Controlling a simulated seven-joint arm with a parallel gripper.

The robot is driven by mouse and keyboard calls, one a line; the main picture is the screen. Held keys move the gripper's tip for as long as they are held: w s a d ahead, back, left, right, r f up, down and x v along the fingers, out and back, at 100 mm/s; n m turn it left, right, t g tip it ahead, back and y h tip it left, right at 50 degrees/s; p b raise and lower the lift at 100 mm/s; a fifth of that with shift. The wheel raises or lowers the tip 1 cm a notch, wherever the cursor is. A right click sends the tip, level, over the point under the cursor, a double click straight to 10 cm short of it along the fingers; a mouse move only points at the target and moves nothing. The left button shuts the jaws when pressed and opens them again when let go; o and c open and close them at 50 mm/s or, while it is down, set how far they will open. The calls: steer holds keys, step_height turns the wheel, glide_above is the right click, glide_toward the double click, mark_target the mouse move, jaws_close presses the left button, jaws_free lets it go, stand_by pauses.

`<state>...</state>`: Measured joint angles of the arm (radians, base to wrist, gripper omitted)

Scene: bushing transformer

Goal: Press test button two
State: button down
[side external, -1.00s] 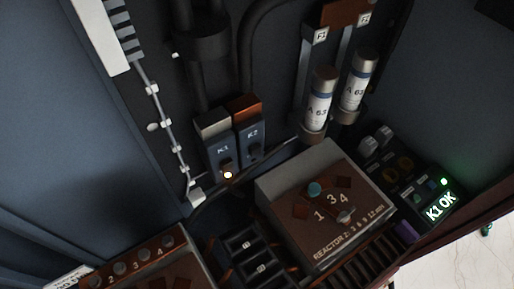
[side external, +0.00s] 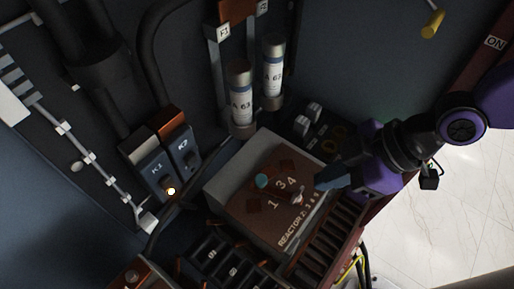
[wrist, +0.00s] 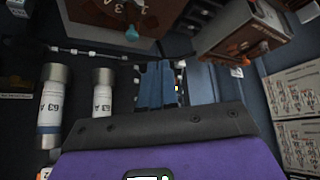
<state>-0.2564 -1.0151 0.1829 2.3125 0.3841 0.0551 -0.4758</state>
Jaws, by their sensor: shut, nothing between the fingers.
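My gripper (side external: 322,182) reaches in from the right in the side view, with its dark blue fingers shut and empty, beside or over the right edge of the reactor box (side external: 237,181). I cannot tell whether they touch it. In the wrist view the fingers (wrist: 157,82) point toward the cabinet interior. A small control panel with two pale buttons (side external: 307,119) stands beyond the reactor box; its right part, with the display, is hidden behind my arm. I cannot read which control is test button two.
Two tall fuses (side external: 242,100) stand behind the reactor box. The K1 (side external: 156,172) and K2 (side external: 180,145) switches are to its left, with a lit lamp (side external: 171,191) near K1. A ribbed dark duct (side external: 325,229) runs along the box's front right. Pale floor is open at far right.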

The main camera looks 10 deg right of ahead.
mark_target(191, 160)
steer(key=s+a+f+t+y, duration=0.1)
steer(key=a+f+t, duration=0.1)
steer(key=a, duration=1)
steer(key=shift+s+n+y, duration=0.2)
steer(key=shift+n+y, duration=0.2)
steer(key=shift+w+a, duration=0.1)
steer(key=shift+a, duration=0.05)
steer(key=w+a, duration=0.6)
steer(key=shift+a, duration=0.1)
stand_by(1.7)
steer(key=shift+w+a, duration=0.25)
steer(key=shift+w, duration=0.05)
steer(key=shift+w+a, duration=0.3)
steer(key=shift+w, duration=0.05)
stand_by(0.9)
steer(key=shift+s, duration=0.1)
steer(key=shift+s+d, duration=0.55)
steer(key=shift+d, duration=0.05)
